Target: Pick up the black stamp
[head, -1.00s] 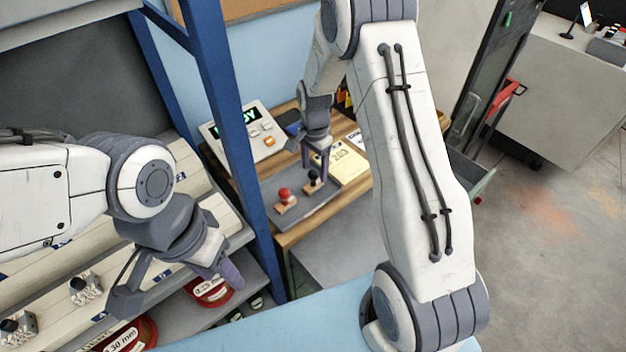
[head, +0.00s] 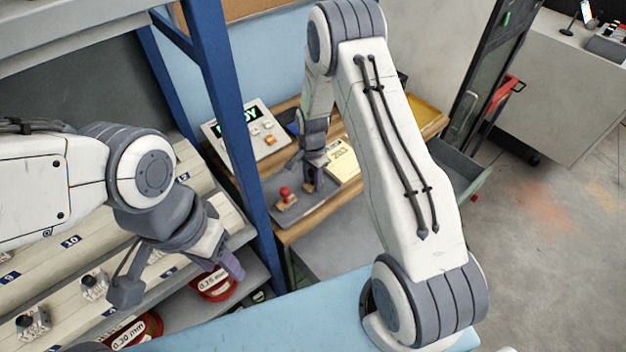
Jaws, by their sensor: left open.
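The black stamp (head: 308,187) stands on a grey mat (head: 275,213) on the wooden bench and is mostly hidden by my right gripper. My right gripper (head: 306,172) is down at the stamp, its fingers beside the stamp's handle. The view is too small to tell whether they grip it. A red stamp (head: 286,198) with a wooden base stands just left of it on the same mat. My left gripper (head: 180,279) is open and empty, in front of the shelf at the lower left.
A display console (head: 248,135) and a yellow booklet (head: 343,160) lie close to the mat. A blue rack post (head: 240,150) stands between my arms. Shelves with red-labelled spools (head: 214,284) are at the lower left. A light blue surface (head: 300,318) lies in front.

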